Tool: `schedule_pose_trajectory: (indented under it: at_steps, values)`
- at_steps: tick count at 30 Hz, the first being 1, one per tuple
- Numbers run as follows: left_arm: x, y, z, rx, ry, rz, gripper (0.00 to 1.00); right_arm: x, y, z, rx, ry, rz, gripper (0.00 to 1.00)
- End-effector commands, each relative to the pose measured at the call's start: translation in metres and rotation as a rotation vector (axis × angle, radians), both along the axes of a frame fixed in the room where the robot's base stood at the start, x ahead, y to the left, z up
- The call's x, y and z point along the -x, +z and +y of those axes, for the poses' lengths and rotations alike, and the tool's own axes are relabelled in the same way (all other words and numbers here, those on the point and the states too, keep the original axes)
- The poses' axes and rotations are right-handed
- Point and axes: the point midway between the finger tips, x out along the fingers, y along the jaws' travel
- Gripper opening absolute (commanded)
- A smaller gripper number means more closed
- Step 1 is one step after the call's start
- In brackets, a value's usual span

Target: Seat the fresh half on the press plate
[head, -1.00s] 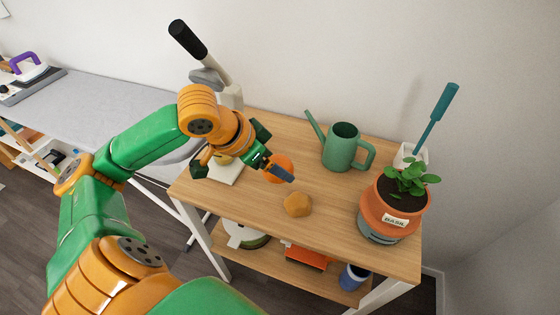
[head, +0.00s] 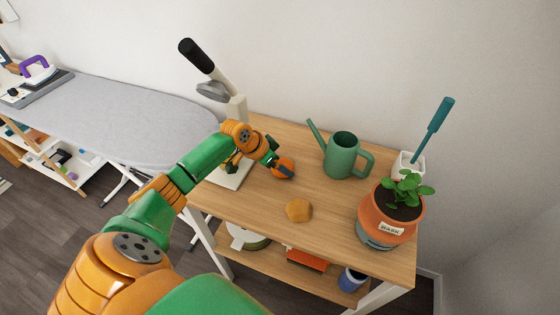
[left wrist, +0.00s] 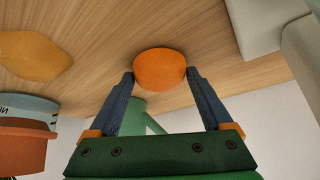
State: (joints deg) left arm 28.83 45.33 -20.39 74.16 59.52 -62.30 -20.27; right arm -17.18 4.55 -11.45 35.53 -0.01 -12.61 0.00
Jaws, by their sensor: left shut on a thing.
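An orange half (head: 284,165) is held between the fingertips of my left gripper (head: 280,171), behind the loose amber piece. In the left wrist view, the orange half (left wrist: 159,66) sits between the two blue fingertips (left wrist: 159,76). I cannot tell if it still touches the table. The press, with a black-handled lever (head: 196,56) raised, stands to the left of the gripper. Its pale plate (head: 233,181) is partly hidden by my arm. A faceted amber piece (head: 298,210) lies on the table in front. My right gripper is out of view.
A green watering can (head: 341,156) stands right of the gripper, and a potted basil (head: 391,218) is at the table's right end. A white pot with a teal-handled tool (head: 408,165) stands behind it. An ironing board (head: 130,115) is on the left. The wooden table (head: 255,205) is bare around the amber piece.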

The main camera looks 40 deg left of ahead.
Motion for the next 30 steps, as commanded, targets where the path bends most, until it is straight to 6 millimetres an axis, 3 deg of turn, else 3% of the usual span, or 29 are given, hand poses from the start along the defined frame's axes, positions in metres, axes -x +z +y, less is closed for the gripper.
schedule_pose_trajectory:
  at_steps: [6, 7, 9, 14, 17, 20, 25, 30]
  values:
    - [0.000, -0.006, 0.000, 0.001, 0.001, -0.001, 0.27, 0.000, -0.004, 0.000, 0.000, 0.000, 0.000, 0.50]
    - [0.000, -0.006, 0.000, 0.001, 0.001, 0.000, 0.89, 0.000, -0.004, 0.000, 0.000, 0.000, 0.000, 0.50]
    - [0.000, -0.005, 0.000, 0.001, 0.001, 0.000, 1.00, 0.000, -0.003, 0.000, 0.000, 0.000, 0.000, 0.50]
    - [0.000, -0.005, 0.000, 0.001, 0.000, 0.000, 1.00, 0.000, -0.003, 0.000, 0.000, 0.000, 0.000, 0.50]
    - [0.000, -0.009, 0.000, 0.000, -0.001, -0.001, 1.00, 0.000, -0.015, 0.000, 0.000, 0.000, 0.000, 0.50]
    - [0.011, 0.015, 0.005, -0.003, -0.001, -0.001, 1.00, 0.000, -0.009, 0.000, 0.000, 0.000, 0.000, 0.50]
    - [0.027, 0.042, 0.014, -0.002, -0.001, -0.001, 1.00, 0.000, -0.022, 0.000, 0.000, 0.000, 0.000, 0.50]
    - [0.034, 0.056, 0.016, 0.001, -0.001, 0.000, 1.00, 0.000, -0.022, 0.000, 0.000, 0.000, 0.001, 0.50]
